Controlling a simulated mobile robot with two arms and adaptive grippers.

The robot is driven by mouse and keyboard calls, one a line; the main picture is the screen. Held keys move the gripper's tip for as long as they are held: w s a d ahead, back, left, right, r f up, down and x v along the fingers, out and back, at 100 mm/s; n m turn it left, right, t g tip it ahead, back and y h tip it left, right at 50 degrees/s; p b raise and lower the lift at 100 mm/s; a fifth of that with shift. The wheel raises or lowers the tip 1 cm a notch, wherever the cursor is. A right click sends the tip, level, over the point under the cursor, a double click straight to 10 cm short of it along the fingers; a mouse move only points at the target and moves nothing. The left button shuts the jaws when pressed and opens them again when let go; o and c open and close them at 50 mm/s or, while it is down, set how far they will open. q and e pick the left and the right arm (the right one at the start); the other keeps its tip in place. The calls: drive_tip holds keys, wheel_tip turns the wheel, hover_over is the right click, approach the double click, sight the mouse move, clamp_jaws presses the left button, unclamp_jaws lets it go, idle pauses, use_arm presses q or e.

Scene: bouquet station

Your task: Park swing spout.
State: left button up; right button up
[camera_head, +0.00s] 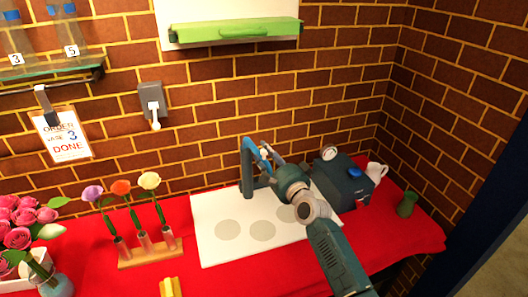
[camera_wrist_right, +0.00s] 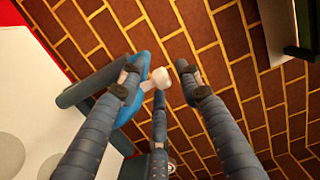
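The swing spout (camera_head: 247,168) is a blue pipe at the back edge of the white board, near the brick wall. It also shows in the right wrist view (camera_wrist_right: 92,84), with a white knob (camera_wrist_right: 161,77). My right gripper (camera_head: 268,154) is beside the top of the spout in the head view. My left gripper is not in view.
The white board (camera_head: 205,250) with grey discs lies on the red cloth. A dark machine with a gauge (camera_head: 340,182), a white pitcher (camera_head: 376,172) and a green vase (camera_head: 407,204) stand right. A wooden flower rack (camera_head: 150,256) stands left; a grey wall switch (camera_head: 151,101) hangs above.

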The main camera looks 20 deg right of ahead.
drive_tip(key=shift+w+a, duration=0.1)
drive_tip(key=shift+w, duration=0.55)
clamp_jaws()
